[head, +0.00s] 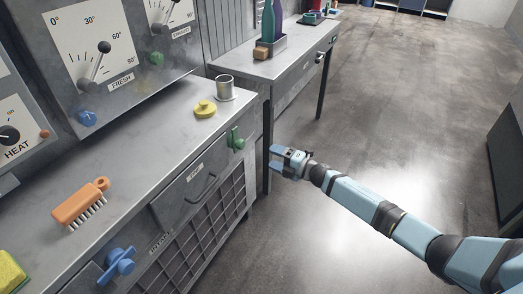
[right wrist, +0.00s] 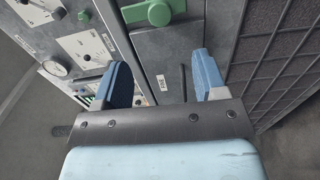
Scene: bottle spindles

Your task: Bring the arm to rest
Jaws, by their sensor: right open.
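My right arm comes in from the right in the head view. My right gripper (head: 277,170) is open and empty, held over the floor in front of the metal workbench (head: 150,127), close to the leg of the farther table. In the right wrist view the two blue fingers of my right gripper (right wrist: 165,83) are apart, with nothing between them; the cabinet front, with a drawer and a green knob (right wrist: 159,12), lies beyond. My left gripper is not in view.
On the workbench are an orange brush (head: 80,203), a yellow lidded piece (head: 205,108), a metal cup (head: 225,88) and a sponge (head: 12,270). A green knob (head: 235,139) and a blue knob (head: 119,262) stick out of its front.

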